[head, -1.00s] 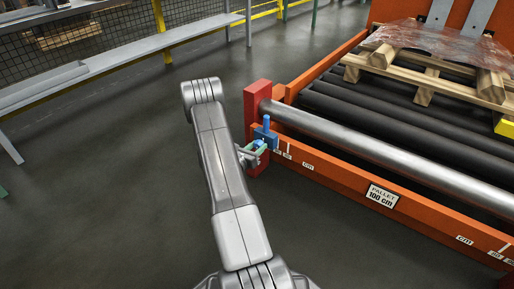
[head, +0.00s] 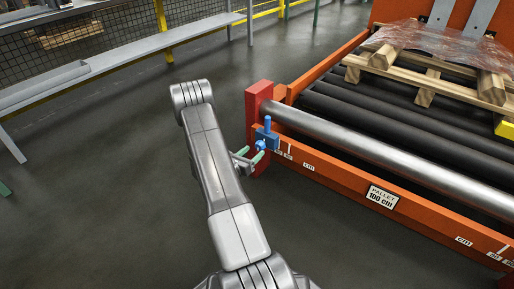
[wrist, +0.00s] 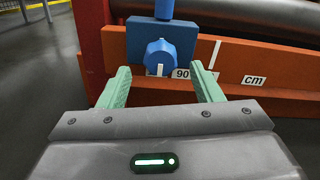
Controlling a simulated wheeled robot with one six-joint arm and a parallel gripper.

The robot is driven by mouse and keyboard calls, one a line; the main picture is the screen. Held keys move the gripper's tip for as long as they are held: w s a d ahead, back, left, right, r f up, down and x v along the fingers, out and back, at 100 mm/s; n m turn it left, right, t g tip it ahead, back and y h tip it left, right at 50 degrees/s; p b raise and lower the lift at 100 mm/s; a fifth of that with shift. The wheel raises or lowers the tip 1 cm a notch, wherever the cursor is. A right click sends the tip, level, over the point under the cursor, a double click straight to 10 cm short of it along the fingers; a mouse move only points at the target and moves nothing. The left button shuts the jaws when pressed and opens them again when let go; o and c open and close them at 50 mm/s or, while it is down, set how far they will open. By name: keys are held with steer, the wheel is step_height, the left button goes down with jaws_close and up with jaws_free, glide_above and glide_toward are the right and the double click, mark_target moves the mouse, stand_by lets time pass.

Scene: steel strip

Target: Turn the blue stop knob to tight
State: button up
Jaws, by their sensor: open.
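The blue stop knob (wrist: 160,58) sits on the front of a blue block (wrist: 183,36) on the orange rail. A white mark shows on the knob's lower face. It also shows small in the head view (head: 261,145). My gripper (wrist: 161,75) is open, with one green finger on each side below the knob in the wrist view. The fingers appear apart from the knob, and nothing is between them that I can see held. In the head view my gripper (head: 251,156) is just left of and below the block. No tight marking is readable.
A blue post (head: 267,124) rises above the block. The red end post (head: 257,97) stands beside it. The orange rail (head: 330,173) carries a scale and a "PALLET 100 cm" label. Rollers and a wooden pallet (head: 430,72) lie behind.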

mark_target(258, 148)
steer(key=p+v, duration=0.1)
steer(key=v, duration=0.8)
steer(key=shift+s+a+p, duration=0.15)
steer(key=shift+s+p, duration=0.05)
steer(key=shift+p, duration=0.2)
steer(key=b+x, duration=0.3)
steer(key=x, duration=1.1)
